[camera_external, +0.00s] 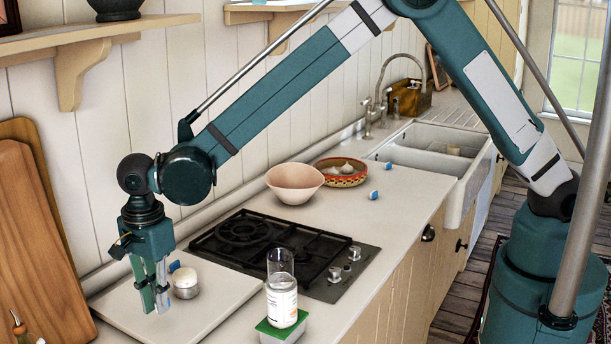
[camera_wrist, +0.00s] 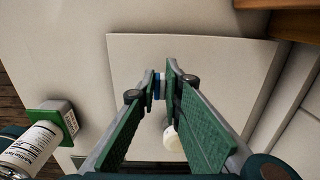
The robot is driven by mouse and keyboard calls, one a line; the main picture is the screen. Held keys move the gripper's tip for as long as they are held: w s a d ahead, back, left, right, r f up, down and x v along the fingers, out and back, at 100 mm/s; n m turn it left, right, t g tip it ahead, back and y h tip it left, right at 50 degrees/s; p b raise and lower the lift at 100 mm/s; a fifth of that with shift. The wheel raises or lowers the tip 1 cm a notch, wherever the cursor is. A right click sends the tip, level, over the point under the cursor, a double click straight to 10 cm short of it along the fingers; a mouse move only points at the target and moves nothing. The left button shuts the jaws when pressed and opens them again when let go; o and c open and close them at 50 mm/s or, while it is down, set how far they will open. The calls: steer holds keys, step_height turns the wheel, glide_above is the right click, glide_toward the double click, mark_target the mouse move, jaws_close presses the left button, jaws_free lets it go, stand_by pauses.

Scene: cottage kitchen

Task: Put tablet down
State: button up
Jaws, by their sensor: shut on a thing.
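My gripper (camera_external: 155,304) points down over a pale board on the counter, at the left in the external view. In the wrist view, my gripper (camera_wrist: 160,80) is shut on a small blue and white tablet (camera_wrist: 158,86) between its fingertips. The fingers hide most of the tablet in the external view. The fingertips are low over the board (camera_external: 222,301); I cannot tell whether they touch it. A small blue thing (camera_external: 174,266) shows just right of the fingers, by a white lidded jar (camera_external: 185,282).
A clear-topped container with a printed label (camera_external: 282,301) stands on a green-topped box (camera_external: 275,329) at the counter's front. A gas hob (camera_external: 262,238), a pink bowl (camera_external: 294,184) and two small blue and white pieces (camera_external: 373,195) lie farther right. Wooden boards (camera_external: 32,240) lean at the left.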

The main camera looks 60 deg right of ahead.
steer(key=shift+f, duration=1.9)
steer(key=shift+f, duration=0.15)
steer(key=o, duration=0.7)
steer(key=shift+r, duration=0.2)
step_height(320, 180, up, 12)
